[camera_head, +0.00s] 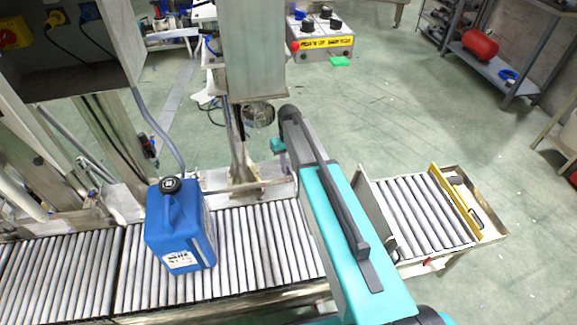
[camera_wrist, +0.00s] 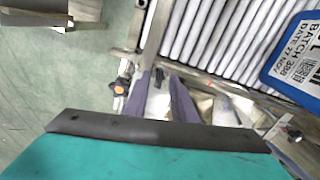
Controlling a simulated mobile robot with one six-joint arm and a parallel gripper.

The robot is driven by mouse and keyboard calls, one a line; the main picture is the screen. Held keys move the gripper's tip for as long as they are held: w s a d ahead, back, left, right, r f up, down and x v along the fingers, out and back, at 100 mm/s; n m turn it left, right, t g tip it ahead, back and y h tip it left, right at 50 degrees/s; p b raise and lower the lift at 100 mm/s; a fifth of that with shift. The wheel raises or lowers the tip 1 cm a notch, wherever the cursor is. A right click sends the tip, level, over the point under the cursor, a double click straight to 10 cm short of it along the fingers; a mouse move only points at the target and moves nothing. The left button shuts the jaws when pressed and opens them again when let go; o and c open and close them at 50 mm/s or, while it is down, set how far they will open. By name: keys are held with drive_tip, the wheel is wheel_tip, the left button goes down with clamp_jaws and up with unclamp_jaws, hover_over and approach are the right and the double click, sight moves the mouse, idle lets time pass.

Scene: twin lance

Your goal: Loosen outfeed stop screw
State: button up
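A yellow stop bar (camera_head: 455,203) crosses the right end of the roller conveyor in the head view. No screw can be made out for certain on it; a dark handle-like part (camera_head: 477,217) lies beside the bar. In the wrist view, my gripper (camera_wrist: 158,76) has two purple-grey fingers standing apart, with the conveyor's side frame beyond them. A small dark part shows between the fingertips; I cannot tell whether they touch it. A small orange and black knob (camera_wrist: 118,89) sits left of the fingers. My gripper's fingers are hidden in the head view.
A blue jug (camera_head: 180,232) stands upright on the rollers (camera_head: 265,240); its label also shows in the wrist view (camera_wrist: 303,58). An upright plate (camera_head: 377,213) crosses the conveyor right of my arm. A control box (camera_head: 320,38) stands behind. Green floor lies open at right.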

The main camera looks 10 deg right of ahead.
wheel_tip(320, 180, up, 12)
drive_tip(key=shift+f, duration=0.2)
idle(0.4)
drive_tip(key=shift+s, duration=0.15)
idle(0.6)
